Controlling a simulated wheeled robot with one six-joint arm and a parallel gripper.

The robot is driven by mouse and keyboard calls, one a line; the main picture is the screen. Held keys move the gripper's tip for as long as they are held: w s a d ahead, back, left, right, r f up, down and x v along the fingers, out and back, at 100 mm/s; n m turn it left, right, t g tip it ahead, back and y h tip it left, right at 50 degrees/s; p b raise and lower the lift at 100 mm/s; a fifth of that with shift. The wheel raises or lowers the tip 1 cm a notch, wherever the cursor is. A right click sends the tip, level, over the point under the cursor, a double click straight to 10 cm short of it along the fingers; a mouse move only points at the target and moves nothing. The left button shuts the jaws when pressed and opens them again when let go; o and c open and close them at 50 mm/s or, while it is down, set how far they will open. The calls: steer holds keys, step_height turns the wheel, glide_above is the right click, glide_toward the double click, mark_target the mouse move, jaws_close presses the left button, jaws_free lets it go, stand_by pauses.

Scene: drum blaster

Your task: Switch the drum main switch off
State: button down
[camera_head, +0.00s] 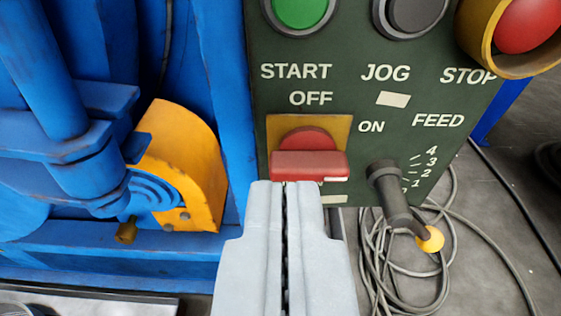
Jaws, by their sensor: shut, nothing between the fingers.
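The drum main switch (310,160) is a red rotary handle on a yellow plate (341,127) on the dark green control panel (400,100). OFF is printed above the plate and ON to its right. The handle bar lies horizontal, with a white mark at its right end, on the ON side. My gripper (286,185) is shut and empty, its fingertips at the lower left edge of the handle in the picture. I cannot tell whether they touch it. The fingers hide part of the panel below the handle.
Above are a green START button (299,10), a black JOG button (414,12) and a red STOP button (526,22) in a yellow collar. A FEED lever (397,205) juts out at right. Blue machinery with a yellow guard (183,165) stands left. Cables (452,235) lie on the floor.

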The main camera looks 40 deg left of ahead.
glide_above(309, 166)
steer(key=s, duration=0.3)
steer(key=shift+a+f, duration=0.15)
steer(key=shift+f, duration=0.45)
steer(key=shift+a+f, duration=0.15)
steer(key=shift+f, duration=0.45)
steer(key=f, duration=0.3)
steer(key=shift+w+a, duration=0.1)
steer(key=shift+w, duration=0.15)
steer(key=shift+f, duration=0.55)
